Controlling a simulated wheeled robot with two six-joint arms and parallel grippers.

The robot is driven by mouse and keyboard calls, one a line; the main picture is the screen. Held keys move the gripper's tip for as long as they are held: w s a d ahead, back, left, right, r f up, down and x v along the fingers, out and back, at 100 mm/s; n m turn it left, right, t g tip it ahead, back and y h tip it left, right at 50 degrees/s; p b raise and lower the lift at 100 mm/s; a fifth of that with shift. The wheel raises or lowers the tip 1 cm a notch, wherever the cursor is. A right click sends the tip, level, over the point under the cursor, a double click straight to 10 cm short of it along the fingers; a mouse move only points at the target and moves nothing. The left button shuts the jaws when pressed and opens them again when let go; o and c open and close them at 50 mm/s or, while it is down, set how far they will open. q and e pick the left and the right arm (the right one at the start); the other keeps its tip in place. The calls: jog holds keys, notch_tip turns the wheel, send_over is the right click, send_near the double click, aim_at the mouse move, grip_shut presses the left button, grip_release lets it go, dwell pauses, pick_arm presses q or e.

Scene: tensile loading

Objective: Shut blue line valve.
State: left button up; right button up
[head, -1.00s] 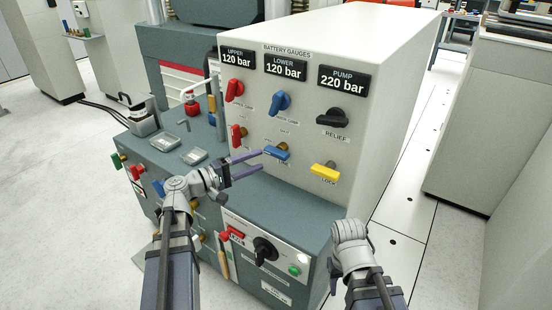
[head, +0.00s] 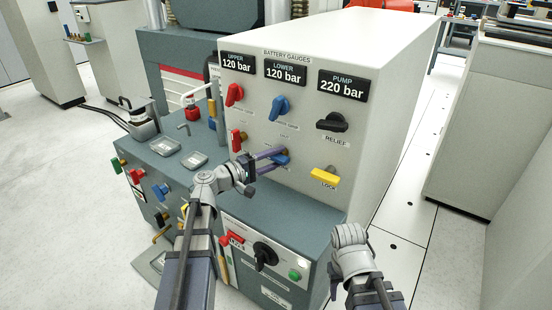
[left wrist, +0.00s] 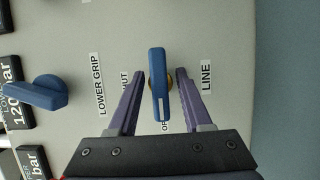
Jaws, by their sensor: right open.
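The blue line valve handle (head: 281,159) is on the front panel of the white cabinet, low in the middle, with a brass stem behind it. In the left wrist view the handle (left wrist: 158,85) stands between the two purple fingers, beside the LINE label (left wrist: 207,76). My left gripper (head: 273,158) is open around the handle. In the left wrist view my left gripper (left wrist: 160,95) shows gaps on both sides of the handle. My right arm is low at the right in the head view; its fingers are hidden.
Above is another blue handle (head: 279,107). Red handles (head: 236,141) are at left, a black relief handle (head: 332,122) and a yellow lock handle (head: 325,175) at right.

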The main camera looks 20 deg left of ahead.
pick_arm(q)
grip_shut()
dwell(0.5)
jog(key=m+g+p, duration=0.1)
jog(key=m+p, duration=0.1)
jog(key=m, duration=0.1)
jog(key=shift+r+y+p, duration=0.2)
jog(key=shift+y+p, duration=0.2)
jog(key=m+y+p, duration=0.1)
jog(key=m+p, duration=0.1)
jog(key=m, duration=0.1)
jog(key=shift+m+y+p, duration=0.3)
jog(key=shift+y+p, duration=0.1)
jog(key=m+y+p, duration=0.2)
jog(key=m, duration=0.1)
jog(key=shift+s+f, duration=0.1)
jog(key=shift+f, duration=0.05)
jog(key=shift+m+y, duration=0.6)
jog(key=shift+m, duration=0.4)
jog(key=shift+f+m+y+p, duration=0.1)
jog(key=shift+m+y+p, duration=0.3)
jog(key=shift+m+y, duration=0.4)
